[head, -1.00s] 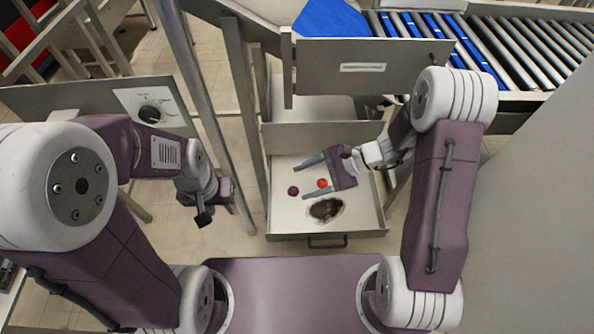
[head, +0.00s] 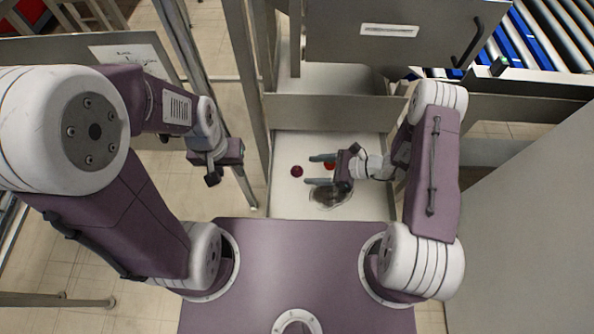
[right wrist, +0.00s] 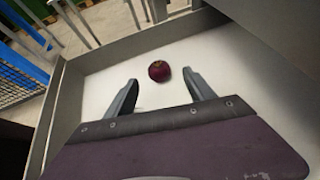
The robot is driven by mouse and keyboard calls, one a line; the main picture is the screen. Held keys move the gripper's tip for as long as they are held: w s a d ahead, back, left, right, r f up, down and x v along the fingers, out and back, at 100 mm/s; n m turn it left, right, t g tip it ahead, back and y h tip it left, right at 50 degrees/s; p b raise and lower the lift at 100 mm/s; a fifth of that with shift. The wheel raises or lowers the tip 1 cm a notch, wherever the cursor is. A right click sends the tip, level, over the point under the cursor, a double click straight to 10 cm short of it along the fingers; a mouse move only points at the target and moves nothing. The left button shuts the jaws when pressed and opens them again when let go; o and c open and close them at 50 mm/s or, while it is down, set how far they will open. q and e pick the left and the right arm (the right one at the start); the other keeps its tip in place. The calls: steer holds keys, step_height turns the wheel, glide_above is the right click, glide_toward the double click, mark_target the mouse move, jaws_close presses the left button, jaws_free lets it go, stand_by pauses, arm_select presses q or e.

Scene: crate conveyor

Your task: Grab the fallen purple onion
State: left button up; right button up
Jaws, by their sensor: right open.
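The purple onion (head: 297,171) lies on the white floor of an open drawer (head: 283,205), near its left side. In the right wrist view the onion (right wrist: 159,71) lies just beyond the fingertips, centred between them and apart from both. My right gripper (head: 309,170) is open and empty inside the drawer, its fingers pointing left at the onion; its two spread fingers also show in the right wrist view (right wrist: 161,84). My left gripper (head: 213,178) hangs left of the drawer, outside it, away from the onion; its jaw opening is not clear.
A grey post (head: 241,100) stands left of the drawer. A roller conveyor (head: 540,45) is at upper right.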

mark_target(302, 171)
steer(key=x, duration=0.5)
steer(key=shift+s+a+b, duration=0.1)
steer(key=shift+b, duration=0.2)
steer(key=shift+c, duration=0.9)
jaws_close()
steer(key=shift+r, duration=0.55)
step_height(302, 171, up, 3)
steer(key=shift+p, duration=0.6)
steer(key=s+d+r+p, duration=0.1)
steer(key=s+d+r, duration=0.6)
steer(key=d, duration=0.2)
steer(key=shift+d+p, duration=0.2)
steer(key=shift+p, duration=0.2)
